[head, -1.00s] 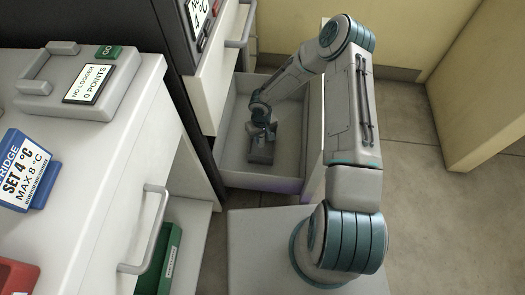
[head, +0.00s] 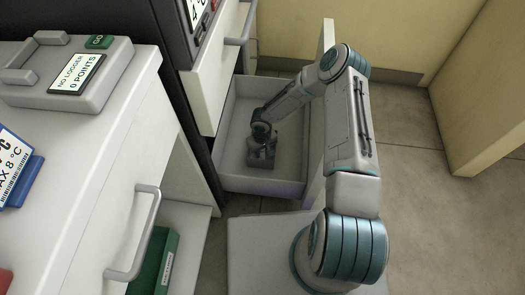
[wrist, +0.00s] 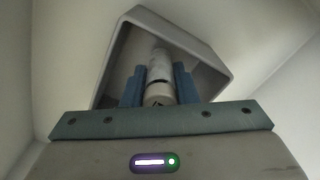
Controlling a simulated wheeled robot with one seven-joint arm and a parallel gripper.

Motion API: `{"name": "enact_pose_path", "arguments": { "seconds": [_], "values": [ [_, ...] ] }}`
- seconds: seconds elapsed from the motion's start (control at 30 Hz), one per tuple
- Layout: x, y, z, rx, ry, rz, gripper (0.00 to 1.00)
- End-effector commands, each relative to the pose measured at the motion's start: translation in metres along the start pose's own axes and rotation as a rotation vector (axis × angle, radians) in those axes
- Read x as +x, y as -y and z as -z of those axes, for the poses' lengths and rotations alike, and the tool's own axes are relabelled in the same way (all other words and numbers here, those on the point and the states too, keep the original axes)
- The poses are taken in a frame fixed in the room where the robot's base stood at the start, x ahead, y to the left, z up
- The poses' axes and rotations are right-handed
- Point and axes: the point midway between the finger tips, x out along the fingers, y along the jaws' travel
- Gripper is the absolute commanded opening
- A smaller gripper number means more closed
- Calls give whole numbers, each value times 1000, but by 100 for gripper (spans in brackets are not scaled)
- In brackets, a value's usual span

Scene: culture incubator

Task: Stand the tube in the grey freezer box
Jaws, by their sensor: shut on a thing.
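The grey freezer box (head: 261,159) sits on the floor of the open drawer (head: 237,172) in the head view. In the wrist view the box (wrist: 213,62) is open, turned at an angle, with its rim showing behind my fingers. My gripper (wrist: 158,80) has two blue fingers shut on a pale tube (wrist: 160,66), which has a dark band. The tube is seen against the box's inside; I cannot tell whether its end touches the box floor. In the head view my gripper (head: 262,143) is over the box, and the tube is too small to make out.
The drawer's walls surround the box, with bare drawer floor around it. A white counter (head: 112,135) with a grey logger dock (head: 75,92) and a blue fridge sign (head: 22,190) stands at left. A green box (head: 155,258) lies on the shelf below.

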Motion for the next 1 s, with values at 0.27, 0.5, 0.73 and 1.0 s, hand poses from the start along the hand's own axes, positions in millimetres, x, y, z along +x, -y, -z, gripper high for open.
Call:
{"name": "enact_pose_path", "arguments": {
  "seconds": [0.27,0.5,0.73,1.0],
  "values": [
    [0,0,0,0,0,0,48],
    [-8,-1,0,0,-1,-1,48],
    [-57,-1,1,0,-3,-3,48],
    [-108,-1,1,0,-2,-2,48]
  ]
}}
